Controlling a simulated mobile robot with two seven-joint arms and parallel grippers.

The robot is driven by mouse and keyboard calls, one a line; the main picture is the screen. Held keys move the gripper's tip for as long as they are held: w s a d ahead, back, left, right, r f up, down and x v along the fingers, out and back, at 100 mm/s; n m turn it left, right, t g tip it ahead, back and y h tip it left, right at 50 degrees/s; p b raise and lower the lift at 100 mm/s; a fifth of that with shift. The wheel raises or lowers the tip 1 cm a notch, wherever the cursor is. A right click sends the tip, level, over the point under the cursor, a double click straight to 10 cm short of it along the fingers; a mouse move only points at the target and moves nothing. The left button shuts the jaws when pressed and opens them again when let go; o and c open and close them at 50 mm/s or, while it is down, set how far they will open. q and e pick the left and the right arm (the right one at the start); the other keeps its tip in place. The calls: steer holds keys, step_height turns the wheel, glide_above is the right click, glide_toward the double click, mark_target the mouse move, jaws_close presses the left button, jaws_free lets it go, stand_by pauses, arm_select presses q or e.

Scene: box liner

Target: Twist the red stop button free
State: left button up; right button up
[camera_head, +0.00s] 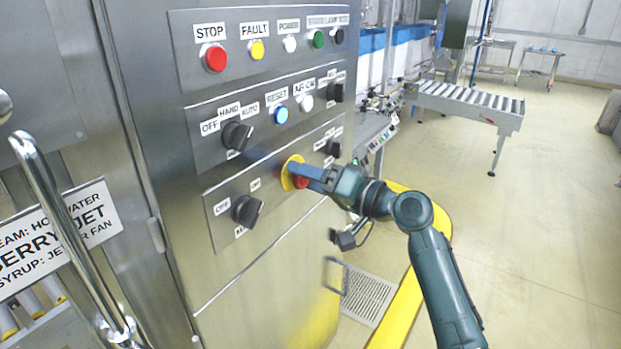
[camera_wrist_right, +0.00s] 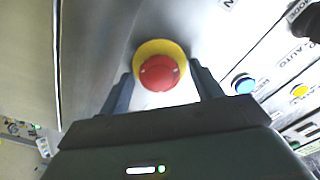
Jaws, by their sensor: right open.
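The red stop button (camera_wrist_right: 160,73) sits on a yellow round base on the metal control panel. In the right wrist view it lies between the two open fingers of my right gripper (camera_wrist_right: 158,92), with a gap showing on each side. In the head view my right gripper (camera_head: 306,173) is at the panel, and its finger covers much of the red button (camera_head: 301,182) and part of the yellow base (camera_head: 289,170). I cannot tell whether the fingertips touch the base. My left gripper is not in view.
Black rotary knobs (camera_head: 247,210) and (camera_head: 237,135) sit left of the button, with a blue reset button (camera_head: 281,115) above. A red STOP lamp button (camera_head: 214,58) is higher up. A door handle (camera_head: 70,230) stands out at left. The floor at right is open, with a roller conveyor (camera_head: 465,100) beyond.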

arm_select(q)
steer(key=b, duration=0.1)
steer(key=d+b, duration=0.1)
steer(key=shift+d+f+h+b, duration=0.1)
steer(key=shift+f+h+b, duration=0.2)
steer(key=shift+b, duration=0.1)
arm_select(e)
steer(key=v, duration=1.3)
steer(key=shift+d, duration=0.1)
steer(key=s+d+f+m+t+h+p, duration=0.1)
steer(key=s+f+h, duration=0.25)
steer(key=f, duration=0.75)
steer(key=s+d+f+m+t+h+p, duration=0.15)
steer(key=f+h, duration=0.25)
steer(key=f, duration=0.7)
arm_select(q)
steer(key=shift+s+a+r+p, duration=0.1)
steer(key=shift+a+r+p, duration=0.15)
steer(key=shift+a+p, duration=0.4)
arm_select(e)
steer(key=s+f+n+g+h, duration=0.1)
steer(key=s+f+n+h, duration=0.1)
steer(key=s+f, duration=0.3)
steer(key=s+f+n+g+h, duration=0.1)
steer(key=s+f, duration=0.4)
steer(key=s, duration=0.7)
steer(key=shift+d+f+n+h, duration=0.25)
steer(key=shift+n+h, duration=0.3)
